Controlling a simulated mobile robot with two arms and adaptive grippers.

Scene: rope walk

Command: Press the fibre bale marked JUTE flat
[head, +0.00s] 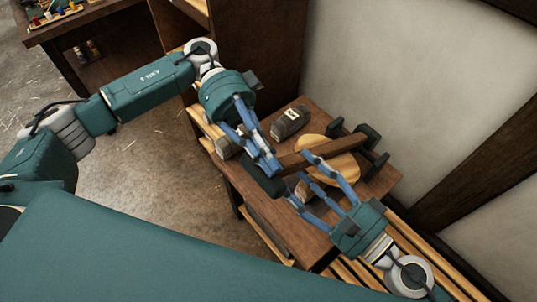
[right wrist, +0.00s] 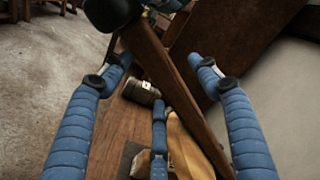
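A dark bale (head: 290,122) with a white label lies on the wooden bench; its lettering is too small to read. It also shows in the right wrist view (right wrist: 141,91). A wooden press lever (head: 305,157) with a dark knob slants over a round pale wooden plate (head: 343,164). The lever crosses the right wrist view (right wrist: 172,75). My left gripper (head: 264,163) has its fingers close together at the lever's knob end; its grasp is hidden. My right gripper (head: 308,176) is open, fingers spread near the plate. Another bale (head: 299,190) is partly hidden beneath it.
A brownish bale (head: 229,146) sits at the bench's left end. Dark brackets (head: 368,143) stand beyond the plate near the pale wall (head: 420,80). Slatted wood (head: 345,270) lies at lower right. The floor (head: 135,165) left of the bench is open.

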